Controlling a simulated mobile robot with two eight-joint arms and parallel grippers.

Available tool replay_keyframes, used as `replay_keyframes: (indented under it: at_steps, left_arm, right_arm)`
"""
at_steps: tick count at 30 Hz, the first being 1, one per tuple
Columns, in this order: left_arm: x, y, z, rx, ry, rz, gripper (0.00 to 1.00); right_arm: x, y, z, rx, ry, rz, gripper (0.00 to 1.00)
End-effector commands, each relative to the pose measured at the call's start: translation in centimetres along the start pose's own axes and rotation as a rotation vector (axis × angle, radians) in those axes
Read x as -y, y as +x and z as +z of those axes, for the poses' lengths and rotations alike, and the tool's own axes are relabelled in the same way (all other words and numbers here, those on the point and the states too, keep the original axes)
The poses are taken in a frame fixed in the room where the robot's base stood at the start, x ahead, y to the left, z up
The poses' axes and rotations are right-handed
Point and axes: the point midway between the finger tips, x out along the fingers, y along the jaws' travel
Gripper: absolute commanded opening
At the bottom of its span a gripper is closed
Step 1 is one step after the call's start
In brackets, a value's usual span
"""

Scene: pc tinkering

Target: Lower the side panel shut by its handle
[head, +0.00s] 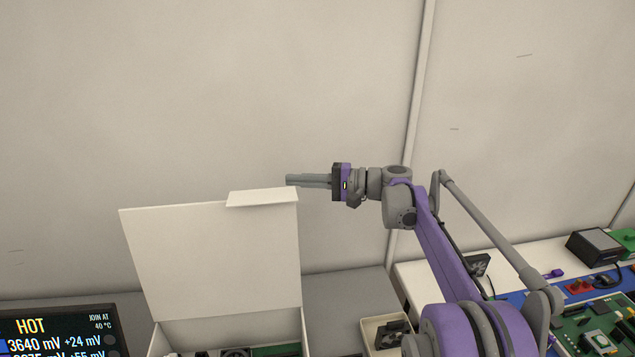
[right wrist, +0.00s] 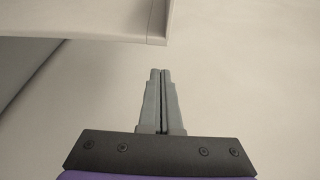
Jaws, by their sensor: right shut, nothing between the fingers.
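The white side panel (head: 215,258) stands raised and open on the white case (head: 160,341) in the head view. Its handle (head: 262,197) is a flat white ledge along the panel's top edge, toward the right. My right gripper (head: 290,181) is shut and empty, pointing left, with its fingertips close to the handle's right end. In the right wrist view the shut fingers (right wrist: 160,72) sit just below a pale panel edge (right wrist: 110,27), with a small gap between them. I cannot tell from the head view whether they touch. My left gripper is out of view.
A dark display (head: 60,332) reading HOT stands at the lower left. A small tray with a fan (head: 390,335) is right of the case. A green circuit board (head: 590,325) and a dark box (head: 595,247) lie on the right bench. A plain wall is behind.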

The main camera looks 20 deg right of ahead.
Motion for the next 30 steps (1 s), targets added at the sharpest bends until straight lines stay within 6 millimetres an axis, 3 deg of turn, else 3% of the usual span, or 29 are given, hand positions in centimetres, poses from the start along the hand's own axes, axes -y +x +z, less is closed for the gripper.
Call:
replay_keyframes:
  at_steps: [6, 23, 30]
  left_arm:
    - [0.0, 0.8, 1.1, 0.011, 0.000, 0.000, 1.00]
    - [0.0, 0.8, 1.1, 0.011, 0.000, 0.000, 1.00]
    - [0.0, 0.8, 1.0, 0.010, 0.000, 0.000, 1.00]
  right_arm:
    - [-0.4, -1.1, 2.4, -0.003, 0.001, 0.002, 0.00]
    - [-0.2, -1.4, 3.1, -0.003, -0.005, -0.001, 0.00]
    - [-0.2, -2.1, 5.4, -0.003, -0.069, -0.023, 0.00]
